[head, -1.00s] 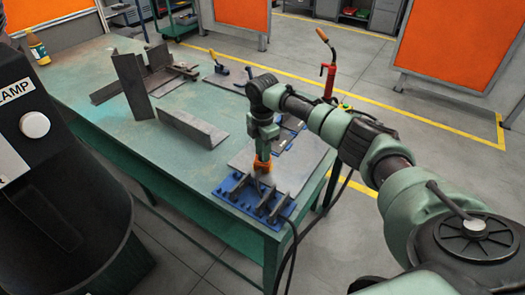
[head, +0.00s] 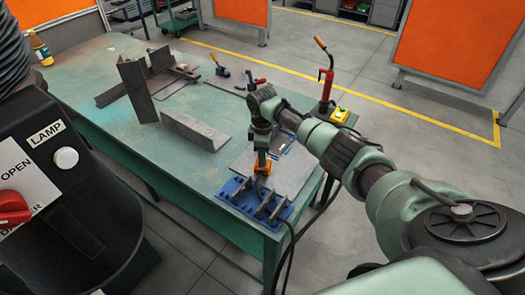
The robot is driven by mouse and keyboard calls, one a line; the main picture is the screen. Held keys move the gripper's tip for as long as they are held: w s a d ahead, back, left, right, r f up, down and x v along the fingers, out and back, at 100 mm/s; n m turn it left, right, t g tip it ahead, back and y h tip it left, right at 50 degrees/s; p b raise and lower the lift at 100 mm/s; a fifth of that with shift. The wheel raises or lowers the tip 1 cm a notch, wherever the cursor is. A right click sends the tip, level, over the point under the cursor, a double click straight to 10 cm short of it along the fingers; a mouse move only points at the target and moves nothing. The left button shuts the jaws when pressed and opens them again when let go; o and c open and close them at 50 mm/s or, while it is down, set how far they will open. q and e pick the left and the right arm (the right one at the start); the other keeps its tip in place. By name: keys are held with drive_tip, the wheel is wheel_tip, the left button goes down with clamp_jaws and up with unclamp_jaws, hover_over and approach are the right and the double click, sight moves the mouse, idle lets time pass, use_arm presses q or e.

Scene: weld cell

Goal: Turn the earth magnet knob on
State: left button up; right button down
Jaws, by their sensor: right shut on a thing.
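My right gripper (head: 261,154) points down over the near right corner of the green table. Its fingers are shut on a small orange part (head: 262,168), which looks like the earth magnet knob. The knob sits at the edge of a flat grey steel plate (head: 292,172), just behind a blue fixture (head: 230,193) with dark clamps. The fingertips and the knob's base are small and partly hidden, so the knob's setting cannot be read. My left gripper is not in view.
The green table (head: 100,84) carries steel angle pieces (head: 196,131) and small hand tools (head: 221,66). A red torch stand (head: 326,85) stands behind my arm. A black unit with a lamp button (head: 66,158) and red switch (head: 12,207) fills the left foreground.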

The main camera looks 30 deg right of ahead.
drive_tip(key=m+p, duration=0.3)
drive_tip(key=m, duration=0.2)
drive_tip(key=shift+r+m, duration=0.15)
drive_tip(key=shift+m, duration=0.15)
drive_tip(key=shift+m+p, duration=0.95)
drive_tip(key=shift+m, duration=1.35)
drive_tip(key=c, duration=1.1)
unclamp_jaws()
drive_tip(key=shift+c, duration=0.2)
drive_tip(key=shift+r, duration=3.8)
